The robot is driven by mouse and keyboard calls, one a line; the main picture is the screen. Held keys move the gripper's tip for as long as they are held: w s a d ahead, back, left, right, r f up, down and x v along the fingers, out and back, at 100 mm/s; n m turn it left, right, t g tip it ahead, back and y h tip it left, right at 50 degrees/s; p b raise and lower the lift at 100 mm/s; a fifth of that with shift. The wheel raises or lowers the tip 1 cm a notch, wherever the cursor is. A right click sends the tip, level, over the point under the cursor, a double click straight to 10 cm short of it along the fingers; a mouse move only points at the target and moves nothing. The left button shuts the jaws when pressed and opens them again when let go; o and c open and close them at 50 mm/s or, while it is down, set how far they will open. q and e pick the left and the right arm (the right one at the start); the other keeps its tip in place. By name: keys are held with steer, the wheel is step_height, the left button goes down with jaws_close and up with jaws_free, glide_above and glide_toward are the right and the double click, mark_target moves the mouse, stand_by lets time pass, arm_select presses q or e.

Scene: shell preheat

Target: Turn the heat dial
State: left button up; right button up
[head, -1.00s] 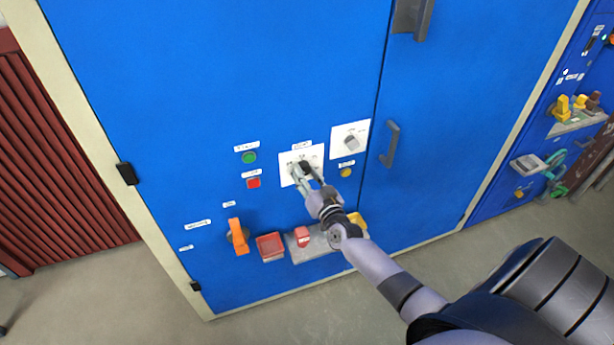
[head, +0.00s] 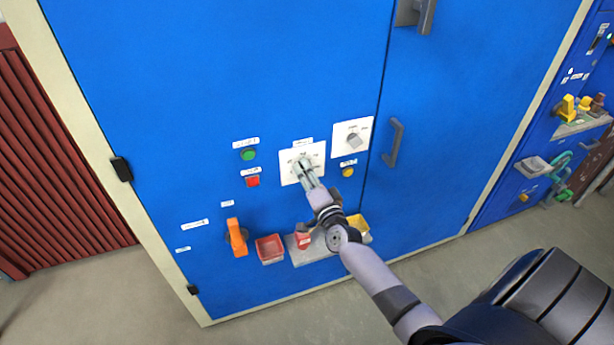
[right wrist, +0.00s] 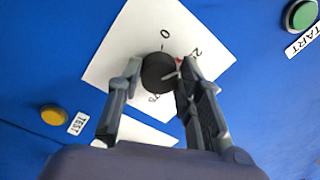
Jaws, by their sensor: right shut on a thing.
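The black round dial (right wrist: 156,70) sits on a white plate marked with numbers, including a 0, on the blue cabinet door. In the head view the plate (head: 315,153) is partly covered by my gripper and the dial is mostly hidden. My right gripper (head: 303,165) is at the plate. In the right wrist view its fingers (right wrist: 160,74) lie on either side of the dial and are shut on it. A small red mark shows beside the dial's edge. My left gripper is not in view.
A grey knob (head: 354,140) on another white plate is to the right, above a yellow button (head: 348,172). Green (head: 249,154) and red (head: 253,181) buttons are to the left. Below are an orange handle (head: 237,237) and a red tray (head: 270,249). A door handle (head: 393,143) juts out.

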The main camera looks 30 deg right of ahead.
steer(key=shift+m, duration=0.6)
steer(key=o, duration=1.2)
steer(key=shift+c, duration=0.2)
steer(key=v, duration=1.2)
steer(key=shift+f, duration=0.15)
